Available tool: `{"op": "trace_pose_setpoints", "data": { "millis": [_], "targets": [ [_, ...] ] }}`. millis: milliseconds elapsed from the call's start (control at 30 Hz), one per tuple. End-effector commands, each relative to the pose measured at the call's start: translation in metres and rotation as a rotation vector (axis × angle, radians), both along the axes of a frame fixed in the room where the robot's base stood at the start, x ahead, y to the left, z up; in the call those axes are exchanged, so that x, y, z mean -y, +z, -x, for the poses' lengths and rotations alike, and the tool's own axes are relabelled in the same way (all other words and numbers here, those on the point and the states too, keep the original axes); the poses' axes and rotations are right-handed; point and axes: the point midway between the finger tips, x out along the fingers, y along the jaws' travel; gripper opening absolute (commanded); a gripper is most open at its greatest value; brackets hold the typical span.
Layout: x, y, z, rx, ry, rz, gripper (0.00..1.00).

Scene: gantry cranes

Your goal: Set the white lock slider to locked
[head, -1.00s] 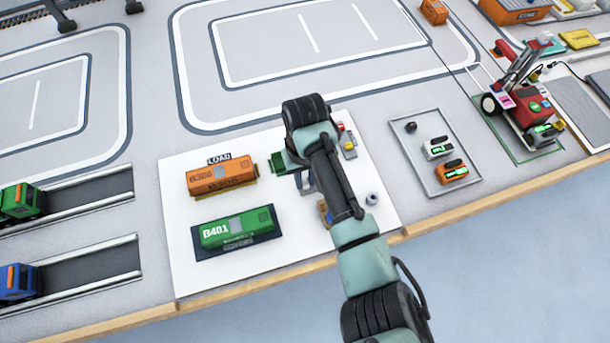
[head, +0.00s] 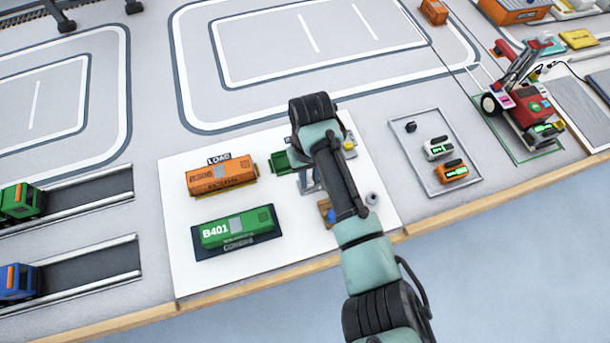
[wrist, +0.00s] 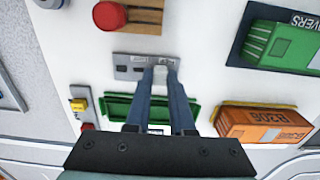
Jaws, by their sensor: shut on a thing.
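The white lock slider (wrist: 159,72) shows in the wrist view near the right end of a small grey plate (wrist: 125,60). The plate has dark marks on its left part. My gripper (wrist: 160,75) is shut on the slider, with one blue-grey finger on each side of it. The fingers hide part of the plate. In the head view my gripper (head: 309,182) is low over the white board, mostly hidden by my arm, and the slider is hidden.
A green tray (wrist: 118,98) lies under my fingers. A red knob (wrist: 109,15) and a small yellow-and-red control (wrist: 78,105) are on the left. Orange (head: 221,176) and green (head: 237,229) containers sit left on the white board (head: 185,278).

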Motion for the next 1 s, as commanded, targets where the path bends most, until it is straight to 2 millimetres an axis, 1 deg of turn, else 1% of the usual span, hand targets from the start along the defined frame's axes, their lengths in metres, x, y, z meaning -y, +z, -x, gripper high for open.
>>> {"op": "trace_pose_setpoints", "data": {
  "millis": [33,100,200,500,533,667,700,1000],
  "targets": [
    [0.01,0.0,-0.004,0.004,-0.005,0.002,0.0],
    [0.021,0.001,-0.008,0.004,-0.005,0.002,0.0],
    [0.031,0.001,-0.011,0.003,-0.003,0.001,0.0],
    [0.035,0.001,-0.012,0.006,-0.004,0.003,0.0],
    [0.035,0.001,-0.012,0.007,-0.004,0.004,0.27],
    [0.034,0.001,-0.012,0.005,-0.004,0.003,0.5],
    [0.034,0.001,-0.012,0.005,-0.003,0.003,0.53],
    [0.033,0.002,-0.011,0.002,-0.002,0.0,0.53]
  ]
}}
